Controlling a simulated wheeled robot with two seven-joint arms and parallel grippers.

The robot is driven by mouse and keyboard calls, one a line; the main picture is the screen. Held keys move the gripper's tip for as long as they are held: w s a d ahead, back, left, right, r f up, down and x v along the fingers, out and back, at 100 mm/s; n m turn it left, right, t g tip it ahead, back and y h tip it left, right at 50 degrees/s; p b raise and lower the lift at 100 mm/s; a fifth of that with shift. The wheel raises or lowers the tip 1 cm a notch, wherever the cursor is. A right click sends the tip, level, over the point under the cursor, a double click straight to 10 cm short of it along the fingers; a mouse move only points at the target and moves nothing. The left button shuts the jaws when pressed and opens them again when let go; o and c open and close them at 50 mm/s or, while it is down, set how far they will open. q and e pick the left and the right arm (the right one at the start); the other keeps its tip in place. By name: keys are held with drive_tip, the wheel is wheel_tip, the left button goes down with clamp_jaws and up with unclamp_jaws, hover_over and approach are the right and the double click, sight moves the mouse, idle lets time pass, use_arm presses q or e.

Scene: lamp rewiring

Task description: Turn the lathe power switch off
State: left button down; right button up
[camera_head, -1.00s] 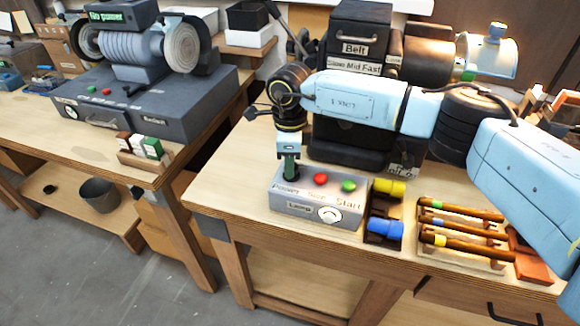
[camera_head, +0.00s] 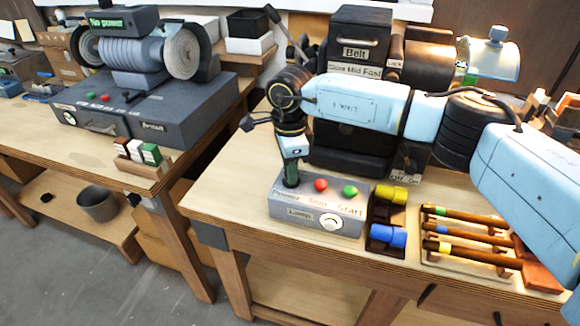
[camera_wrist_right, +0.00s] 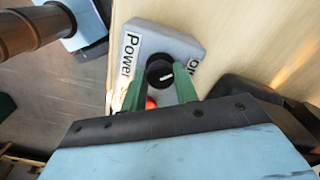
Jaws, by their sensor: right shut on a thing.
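The grey control box (camera_head: 312,228) sits on the right bench near its front edge, with labels Power, Stop, Start and Lamp. Its power switch is a round black knob (camera_wrist_right: 160,73) with a white mark, seen in the right wrist view beside the Power label. My right gripper (camera_head: 291,181) points down at the box's left end. Its green fingers (camera_wrist_right: 159,88) are shut on the knob, one on each side. In the head view the gripper hides the knob. The lathe (camera_head: 352,125) stands behind the box, partly covered by my right arm. My left gripper is not in view.
A red button (camera_head: 321,185) and a green button (camera_head: 350,191) are close to the right of my fingers. Yellow (camera_head: 391,194) and blue (camera_head: 388,235) pieces and a tool rack (camera_head: 470,262) lie farther right. A grinder (camera_head: 138,58) showing No power stands on the left bench.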

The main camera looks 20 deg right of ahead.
drive_tip(key=o, duration=1)
wheel_tip(320, 180, up, 14)
drive_tip(key=shift+f, duration=0.25)
